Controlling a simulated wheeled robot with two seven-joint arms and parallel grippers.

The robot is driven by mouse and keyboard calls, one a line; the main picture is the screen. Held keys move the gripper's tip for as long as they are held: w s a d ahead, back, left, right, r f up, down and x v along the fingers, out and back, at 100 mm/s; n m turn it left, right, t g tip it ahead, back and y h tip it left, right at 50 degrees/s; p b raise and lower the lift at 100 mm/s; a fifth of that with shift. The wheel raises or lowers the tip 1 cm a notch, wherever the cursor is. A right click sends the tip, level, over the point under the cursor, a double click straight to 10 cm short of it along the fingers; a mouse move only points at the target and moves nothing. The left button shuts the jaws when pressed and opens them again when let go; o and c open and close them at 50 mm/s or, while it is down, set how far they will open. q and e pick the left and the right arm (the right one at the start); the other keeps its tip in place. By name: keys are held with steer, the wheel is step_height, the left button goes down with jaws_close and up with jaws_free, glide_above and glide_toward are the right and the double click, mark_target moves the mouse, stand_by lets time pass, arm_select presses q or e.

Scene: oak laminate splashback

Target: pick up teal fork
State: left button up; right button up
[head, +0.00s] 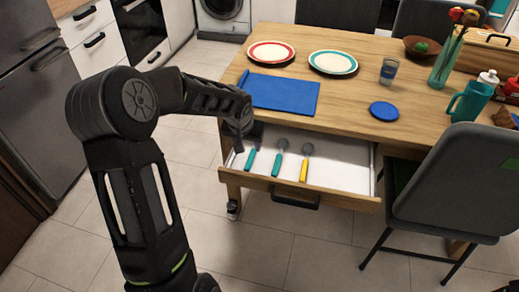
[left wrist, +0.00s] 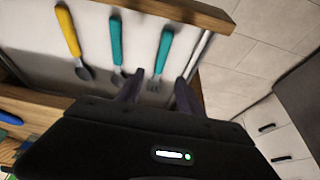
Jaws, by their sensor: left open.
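The teal fork (head: 250,160) lies in the open drawer, leftmost of the cutlery in the head view; its upper end is hidden by my left gripper (head: 246,140). In the left wrist view the fork (left wrist: 164,50) shows its teal handle and grey tines. My left gripper (left wrist: 158,88) is open there, its two dark fingers on either side of the tines in the picture. I cannot tell how far above the fork they are. Nothing is held. My right gripper is not in view.
A teal-handled spoon (head: 276,165) and a yellow-handled spoon (head: 304,170) lie beside the fork in the drawer (head: 345,172). The tabletop above holds a blue mat (head: 282,92), plates and cups. A grey chair (head: 448,185) stands at the drawer's right.

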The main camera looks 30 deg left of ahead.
mark_target(252, 154)
arm_select(q)
steer(key=shift+s+r, duration=0.15)
steer(key=shift+s, duration=0.05)
steer(key=shift+x, duration=1.4)
steer(key=shift+x, duration=2.6)
steer(key=shift+w+b, duration=0.1)
steer(key=shift+b, duration=0.2)
steer(key=shift+c, duration=0.4)
jaws_close()
